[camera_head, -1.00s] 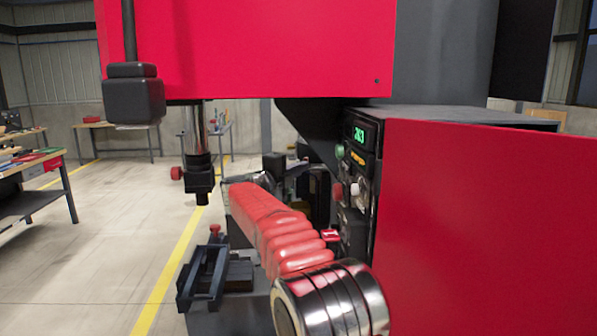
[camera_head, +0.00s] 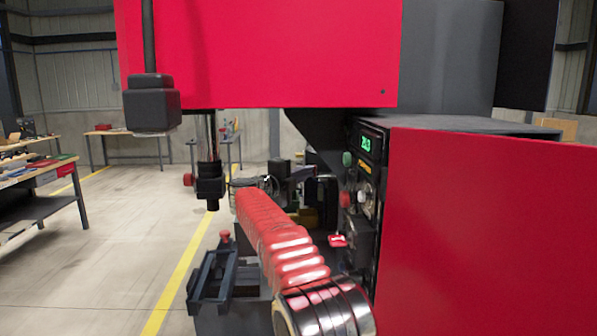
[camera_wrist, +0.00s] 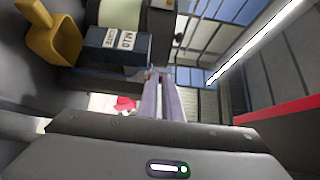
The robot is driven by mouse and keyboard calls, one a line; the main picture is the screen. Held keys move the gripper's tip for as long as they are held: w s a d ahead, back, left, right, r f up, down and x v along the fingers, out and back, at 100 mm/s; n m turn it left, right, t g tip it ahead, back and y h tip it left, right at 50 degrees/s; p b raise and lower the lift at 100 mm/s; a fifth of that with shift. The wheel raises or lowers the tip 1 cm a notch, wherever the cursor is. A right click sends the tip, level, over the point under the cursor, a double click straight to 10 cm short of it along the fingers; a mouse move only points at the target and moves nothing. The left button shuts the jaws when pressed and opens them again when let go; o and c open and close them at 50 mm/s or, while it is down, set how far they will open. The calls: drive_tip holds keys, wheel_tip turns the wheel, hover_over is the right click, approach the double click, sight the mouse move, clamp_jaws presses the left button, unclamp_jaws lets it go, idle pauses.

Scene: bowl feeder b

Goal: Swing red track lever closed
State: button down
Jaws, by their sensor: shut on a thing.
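My gripper's two pale fingers (camera_wrist: 165,92) show in the wrist view, close together and pointing away from the camera. They are shut at a small thing by their tips, which I take to be the red track lever (camera_wrist: 149,73); most of it is hidden and blurred. A red knob (camera_wrist: 124,103) shows left of the fingers. In the head view, my red ribbed arm reaches forward beside the machine, and the gripper cannot be made out behind it. A small red tab (camera_head: 337,241) shows right of the arm.
A red housing (camera_head: 260,55) hangs above. The wrist view shows a dark box labelled M10 (camera_wrist: 115,48) and a yellow scoop (camera_wrist: 52,35). Floor at left is open.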

wheel_tip(320, 180, up, 10)
idle(0.9)
drive_tip(key=shift+f, duration=0.1)
drive_tip(key=shift+f, duration=0.15)
drive_tip(key=shift+w+d+f, duration=0.1)
drive_tip(key=shift+w+f, duration=0.1)
drive_tip(key=shift+f, duration=1.25)
drive_tip(key=shift+w+f, duration=0.15)
drive_tip(key=shift+f, duration=1.3)
drive_tip(key=shift+s, duration=0.1)
